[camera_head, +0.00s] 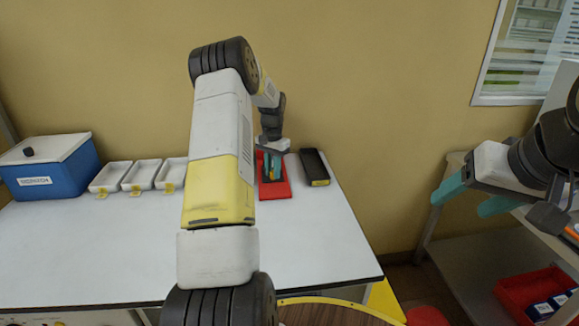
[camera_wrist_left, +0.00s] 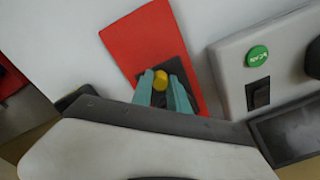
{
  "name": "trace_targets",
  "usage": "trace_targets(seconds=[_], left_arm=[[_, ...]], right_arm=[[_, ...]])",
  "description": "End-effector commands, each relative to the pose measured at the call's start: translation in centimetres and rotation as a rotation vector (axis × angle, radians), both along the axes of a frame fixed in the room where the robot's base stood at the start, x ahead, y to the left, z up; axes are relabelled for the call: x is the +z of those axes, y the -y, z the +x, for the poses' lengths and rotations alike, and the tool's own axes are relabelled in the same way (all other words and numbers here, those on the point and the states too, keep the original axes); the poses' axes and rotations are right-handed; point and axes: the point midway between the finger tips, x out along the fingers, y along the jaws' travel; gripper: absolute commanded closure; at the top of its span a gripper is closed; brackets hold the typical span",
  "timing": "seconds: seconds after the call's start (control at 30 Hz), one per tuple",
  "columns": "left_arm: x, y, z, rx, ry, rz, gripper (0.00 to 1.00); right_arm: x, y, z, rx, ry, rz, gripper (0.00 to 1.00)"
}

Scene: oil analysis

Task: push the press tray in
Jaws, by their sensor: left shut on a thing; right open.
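A red tray-like piece (camera_head: 281,190) lies at the back right of the white table, and I take it for the press tray. It also shows in the left wrist view (camera_wrist_left: 142,38), with a dark recess in it. My left gripper (camera_head: 270,170) is over it, pointing down. In the left wrist view its teal fingers (camera_wrist_left: 164,92) are shut on a small yellow knob (camera_wrist_left: 160,79) at the dark recess. My left arm hides part of the table around the tray. My right gripper (camera_head: 475,200) is open and empty at the right, away from the table.
A black box (camera_head: 314,167) stands right of the tray. A white housing with a green button (camera_wrist_left: 257,56) is close beside it in the wrist view. White trays (camera_head: 142,175) and a blue bin (camera_head: 60,177) are at the left. The table's front is clear.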

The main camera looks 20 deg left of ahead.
Motion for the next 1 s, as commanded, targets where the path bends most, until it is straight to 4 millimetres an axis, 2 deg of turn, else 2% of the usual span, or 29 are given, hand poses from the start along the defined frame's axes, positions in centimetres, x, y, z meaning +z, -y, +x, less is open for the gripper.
trace_targets(seconds=[0.07,0.1,0.2,0.57,0.67,1.0], left_arm=[[0.1,-0.1,0.0,0.0,0.001,0.002,1.0],[0.1,-0.1,0.0,0.0,0.001,0.002,0.78],[0.1,-0.1,0.0,0.0,0.001,0.001,0.58],[0.3,0.0,0.0,0.0,0.001,0.001,0.57],[1.4,0.0,0.1,0.001,0.003,0.001,0.57],[6.8,0.1,0.0,0.0,0.002,0.002,0.57]], right_arm=[[0.0,0.0,0.0,0.0,0.0,0.0,0.36],[0.0,0.0,0.0,0.0,0.0,0.0,0.36],[0.0,0.0,0.0,0.0,0.0,0.0,0.36],[0.0,0.0,0.0,0.0,0.0,0.0,0.36],[0.0,0.0,0.0,0.0,0.0,0.0,0.36],[0.0,0.0,0.0,0.0,0.0,0.0,0.36]])
